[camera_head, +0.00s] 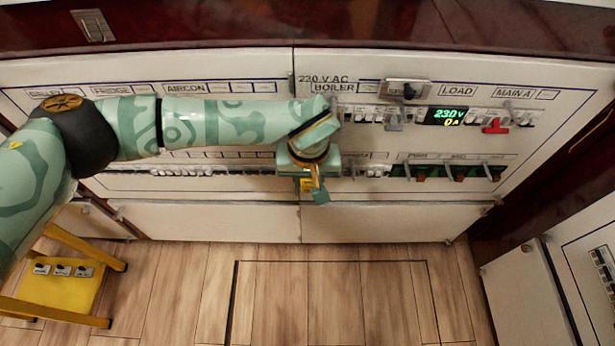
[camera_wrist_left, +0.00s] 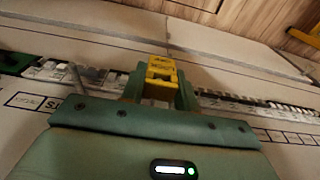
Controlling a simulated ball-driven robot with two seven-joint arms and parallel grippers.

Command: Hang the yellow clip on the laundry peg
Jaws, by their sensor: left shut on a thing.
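My left gripper (camera_head: 314,190) is shut on the yellow clip (camera_head: 306,184), in front of the lower breaker row near the middle of the panel. In the left wrist view the yellow clip (camera_wrist_left: 162,70) sits between the two green fingers (camera_wrist_left: 160,92), with dark markings on its face. I cannot pick out the laundry peg: the lower-row labels are too small to read and my arm covers part of that row. My right gripper is not in view.
The white breaker panel (camera_head: 560,95) carries two rows of switches, a green-lit display (camera_head: 446,116) and a red handle (camera_head: 495,126) at right. A yellow stool (camera_head: 50,300) with several small tagged items stands at lower left. The wooden floor (camera_head: 330,300) in front is clear.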

